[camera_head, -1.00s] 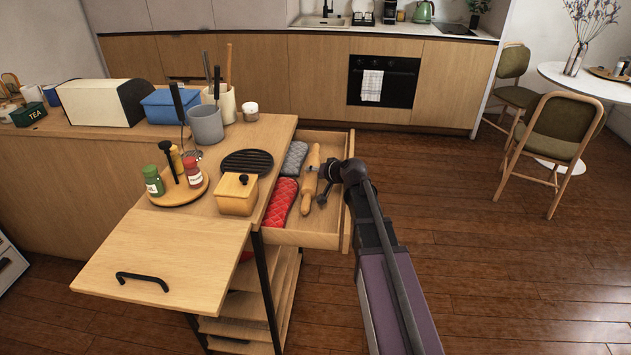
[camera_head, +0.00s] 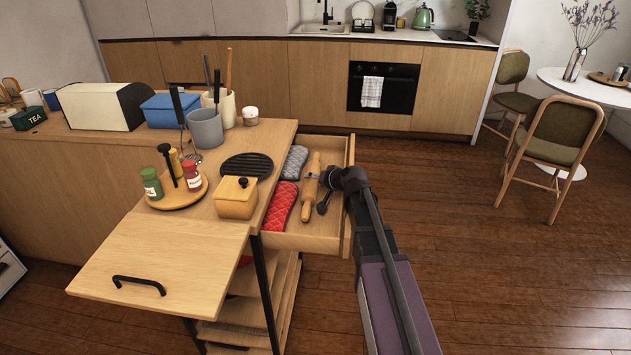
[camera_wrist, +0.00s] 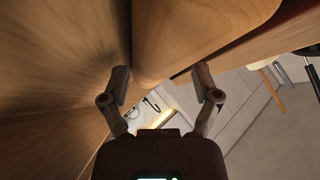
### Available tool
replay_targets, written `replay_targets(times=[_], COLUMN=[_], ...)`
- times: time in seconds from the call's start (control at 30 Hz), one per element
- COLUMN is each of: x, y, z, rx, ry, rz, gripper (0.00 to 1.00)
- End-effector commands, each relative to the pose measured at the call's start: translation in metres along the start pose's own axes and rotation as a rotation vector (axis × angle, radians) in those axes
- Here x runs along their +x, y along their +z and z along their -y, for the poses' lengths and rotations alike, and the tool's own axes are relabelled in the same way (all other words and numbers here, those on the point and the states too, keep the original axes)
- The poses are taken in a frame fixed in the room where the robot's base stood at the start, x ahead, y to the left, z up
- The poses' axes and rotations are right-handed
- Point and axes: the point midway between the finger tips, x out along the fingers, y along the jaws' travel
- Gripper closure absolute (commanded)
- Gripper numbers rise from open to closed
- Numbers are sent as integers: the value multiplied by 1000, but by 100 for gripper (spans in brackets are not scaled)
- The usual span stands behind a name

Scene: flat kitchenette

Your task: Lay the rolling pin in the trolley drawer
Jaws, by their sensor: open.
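The wooden rolling pin (camera_head: 309,197) lies lengthwise inside the pulled-out trolley drawer (camera_head: 290,241), to the right of two oven mitts. My gripper (camera_head: 318,192) is open, low at the drawer's right side, with a finger overlapping the pin in the head view. In the wrist view, both fingers of my gripper (camera_wrist: 163,85) are spread apart with nothing between them. A rounded wooden surface, apparently the rolling pin (camera_wrist: 185,40), is close in front of them. Whether a finger touches the pin cannot be told.
A red mitt (camera_head: 281,204) and a grey mitt (camera_head: 294,162) fill the drawer's left part. The trolley top holds a lidded wooden box (camera_head: 235,203), a black trivet (camera_head: 246,165) and a spice tray (camera_head: 176,198). Open floor (camera_head: 480,260) lies to the right.

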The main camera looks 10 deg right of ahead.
Motion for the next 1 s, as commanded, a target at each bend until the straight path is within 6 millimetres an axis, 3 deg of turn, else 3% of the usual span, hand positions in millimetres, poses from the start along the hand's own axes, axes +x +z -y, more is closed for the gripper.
replay_targets(times=[0.37, 0.8, 1.0], x=[-24, -90, -111], y=[-1, -1, 0], z=[2, 2, 2], rx=[0, 1, 0], ry=[1, 1, 0], rz=[-1, -1, -1], gripper=[20, 20, 20])
